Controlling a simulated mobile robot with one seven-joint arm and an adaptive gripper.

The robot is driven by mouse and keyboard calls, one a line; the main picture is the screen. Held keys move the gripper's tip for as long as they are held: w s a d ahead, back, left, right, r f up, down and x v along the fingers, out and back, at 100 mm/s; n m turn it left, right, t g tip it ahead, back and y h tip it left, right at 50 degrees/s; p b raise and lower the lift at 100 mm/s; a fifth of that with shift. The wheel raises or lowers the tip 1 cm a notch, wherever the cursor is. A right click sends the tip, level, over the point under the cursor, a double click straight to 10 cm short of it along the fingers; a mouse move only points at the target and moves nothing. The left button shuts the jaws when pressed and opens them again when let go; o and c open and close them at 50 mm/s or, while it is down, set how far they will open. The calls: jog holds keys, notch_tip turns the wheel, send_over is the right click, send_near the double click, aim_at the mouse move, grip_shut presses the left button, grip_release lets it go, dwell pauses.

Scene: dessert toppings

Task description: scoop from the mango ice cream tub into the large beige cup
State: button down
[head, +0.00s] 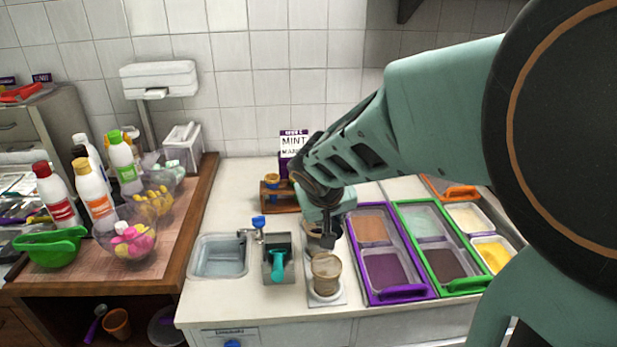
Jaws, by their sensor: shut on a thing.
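My gripper (328,240) is above the counter and just behind a beige cup (326,271). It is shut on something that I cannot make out. The beige cup stands upright on a pale stand at the counter front; another cup is partly hidden behind my gripper. A tub with bright yellow contents (495,256), probably the mango ice cream, sits at the right in an orange-handled frame. My arm partly covers that side. A teal-handled scoop (278,262) rests in a grey holder left of the beige cup.
Purple (402,292) and green (466,285) frames with tubs stand between the cups and the yellow tub. A sink (218,257) is left of the scoop holder. Bottles, bowls and toppings crowd the wooden side table (190,225). A sign stands on the counter behind my gripper.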

jog(key=f+n+h+b, duration=0.1)
jog(key=b, duration=0.2)
jog(key=shift+f+h, duration=0.2)
jog(key=shift+h, duration=0.1)
jog(key=n+h, duration=0.1)
jog(key=n+h+b, duration=0.1)
jog(key=t+h+b, duration=0.1)
jog(key=shift+a+f+n, duration=0.25)
jog(key=shift+n, duration=0.15)
jog(key=shift+a+f+n+t+h+b, duration=0.1)
jog(key=shift+f+n+t+h+b, duration=0.2)
jog(key=shift+n+t+h+b, duration=0.35)
jog(key=shift+w+f+n+b, duration=0.15)
jog(key=shift+n+b, duration=0.1)
jog(key=shift+b, duration=0.3)
jog(key=n+h+b, duration=0.1)
jog(key=b, duration=0.2)
jog(key=f+n+t+h+b, duration=0.1)
jog(key=b, duration=0.3)
jog(key=shift+a+t, duration=0.15)
jog(key=shift+t, duration=0.1)
